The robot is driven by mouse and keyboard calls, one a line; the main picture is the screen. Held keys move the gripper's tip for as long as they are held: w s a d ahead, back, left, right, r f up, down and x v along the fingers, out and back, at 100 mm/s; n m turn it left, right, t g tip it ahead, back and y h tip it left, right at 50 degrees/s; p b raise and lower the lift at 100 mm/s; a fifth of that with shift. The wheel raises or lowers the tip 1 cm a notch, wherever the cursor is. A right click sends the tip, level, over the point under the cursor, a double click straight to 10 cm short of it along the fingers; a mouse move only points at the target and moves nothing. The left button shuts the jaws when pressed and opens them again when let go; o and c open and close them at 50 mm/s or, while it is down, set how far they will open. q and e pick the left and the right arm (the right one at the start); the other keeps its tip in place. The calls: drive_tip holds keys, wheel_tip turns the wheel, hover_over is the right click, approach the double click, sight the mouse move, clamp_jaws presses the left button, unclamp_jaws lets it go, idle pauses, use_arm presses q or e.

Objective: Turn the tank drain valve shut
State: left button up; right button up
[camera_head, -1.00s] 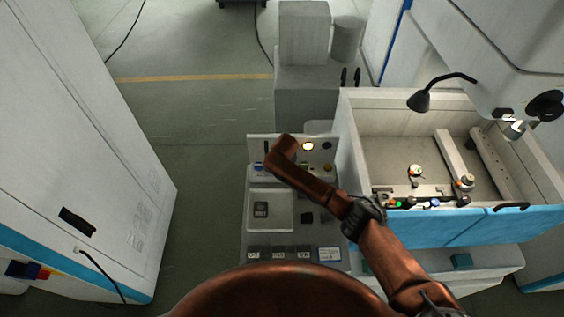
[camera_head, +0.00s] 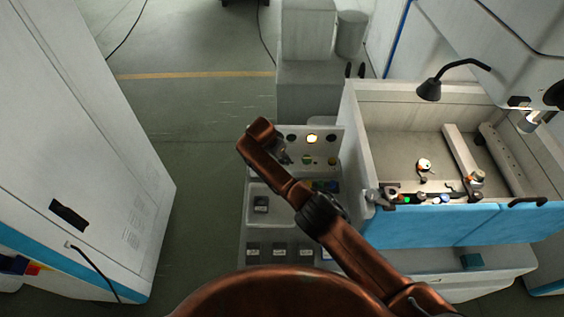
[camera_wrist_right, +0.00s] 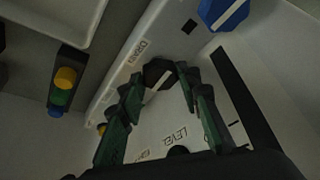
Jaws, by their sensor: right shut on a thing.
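In the right wrist view a dark knob (camera_wrist_right: 158,73) with a white pointer line sits on a pale panel, by lettering that reads as DRAIN (camera_wrist_right: 138,50). The pointer line lies diagonally. My right gripper (camera_wrist_right: 162,84) has its green-padded fingers on either side of this knob and is shut on it. In the head view my right arm reaches from the lower right to the control panel (camera_head: 322,146). The arm's end covers part of the panel, and the knob cannot be made out there. My left gripper is not in view.
A blue knob (camera_wrist_right: 222,13) with a white line is close to the drain knob. A block with yellow, green and blue buttons (camera_wrist_right: 62,82) is at left. The open tank (camera_head: 395,150) stands right of the panel. A tall white cabinet (camera_head: 80,150) is at far left.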

drive_tip(key=shift+m+b, duration=0.6)
drive_tip(key=shift+b, duration=0.1)
drive_tip(key=o, duration=0.9)
drive_tip(key=shift+h, duration=0.3)
drive_tip(key=v, duration=1.2)
drive_tip(key=shift+w, duration=0.2)
drive_tip(key=shift+r, duration=0.15)
